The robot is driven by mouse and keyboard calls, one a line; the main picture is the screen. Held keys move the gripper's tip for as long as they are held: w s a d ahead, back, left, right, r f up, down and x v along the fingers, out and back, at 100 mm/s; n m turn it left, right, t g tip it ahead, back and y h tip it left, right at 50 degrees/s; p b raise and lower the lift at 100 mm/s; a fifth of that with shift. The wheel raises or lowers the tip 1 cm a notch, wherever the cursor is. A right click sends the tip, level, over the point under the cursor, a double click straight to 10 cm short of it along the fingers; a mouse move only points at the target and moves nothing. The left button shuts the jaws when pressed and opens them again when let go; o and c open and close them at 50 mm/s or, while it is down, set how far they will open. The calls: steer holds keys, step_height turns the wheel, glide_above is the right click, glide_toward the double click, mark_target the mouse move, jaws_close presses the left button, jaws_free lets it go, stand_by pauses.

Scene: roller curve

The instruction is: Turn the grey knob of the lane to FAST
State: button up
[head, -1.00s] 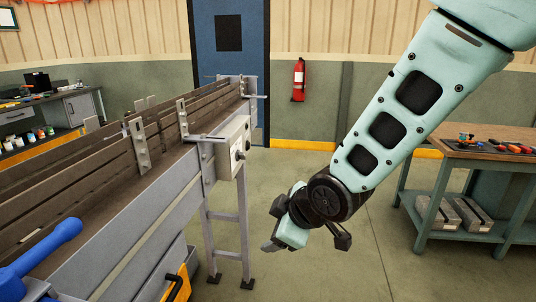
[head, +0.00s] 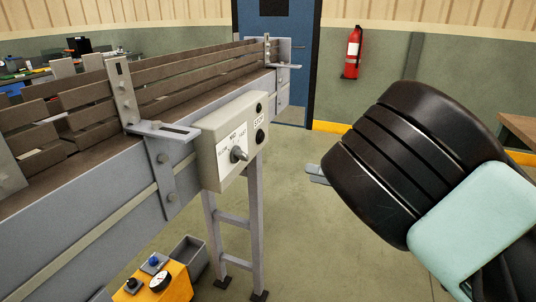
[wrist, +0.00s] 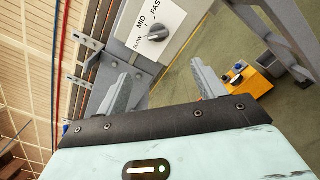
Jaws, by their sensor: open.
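The grey knob (head: 238,154) sits on the front of a pale control box (head: 208,150) on the lane's side. SLOW, MID and FAST are printed around it. I cannot tell surely which mark it points at. In the wrist view the knob (wrist: 157,32) lies beyond my fingertips, roughly between them, with the end of FAST cut off by the frame. My gripper (wrist: 163,70) is open and empty, apart from the knob. In the head view my dark wrist hides most of the gripper, which is right of the box.
A dark STOP button (head: 260,136) is on the same box. A metal bracket (head: 165,132) juts out left of it. A lane leg (head: 233,220) is under the box. Open floor lies right of it.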

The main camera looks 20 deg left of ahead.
mark_target(245, 159)
steer(key=a+p, duration=0.1)
steer(key=a, duration=0.4)
steer(key=a+p, duration=0.2)
steer(key=a, duration=0.4)
steer(key=w+a+p, duration=0.1)
steer(key=a, duration=0.5)
steer(key=shift+w+a, duration=0.1)
steer(key=shift+a, duration=0.1)
steer(key=c, duration=1)
